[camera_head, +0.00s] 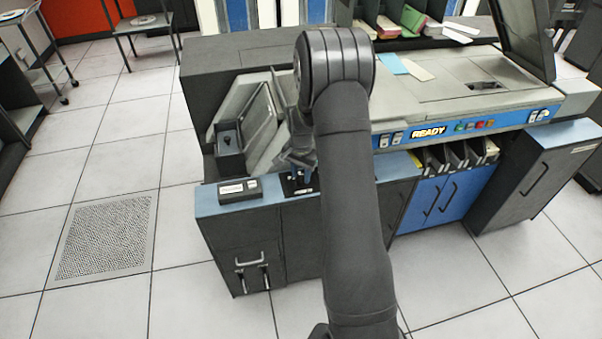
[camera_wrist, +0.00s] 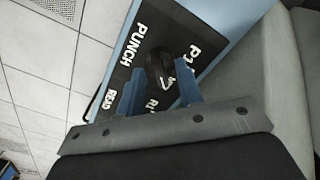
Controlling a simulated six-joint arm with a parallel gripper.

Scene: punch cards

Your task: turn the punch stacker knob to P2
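The punch stacker knob (camera_wrist: 160,68) is black with a white pointer mark. It sits on a black plate (camera_wrist: 122,72) with white lettering, where PUNCH and READ can be read. A label beginning with P (camera_wrist: 192,48) is beyond the knob and partly cut off from reading; another beginning with R is partly hidden by my gripper. My gripper (camera_wrist: 159,80) has its two blue fingers apart, one on each side of the knob. I see no clear contact. In the head view, my gripper (camera_head: 302,178) is over the plate, and my arm hides part of this area.
The blue ledge (camera_head: 222,204) carries a small dark box (camera_head: 240,189) left of the plate. A dark open hopper (camera_head: 231,150) stands behind it. A blue panel with READY (camera_head: 429,132) and coloured buttons is to the right. Floor in front is clear.

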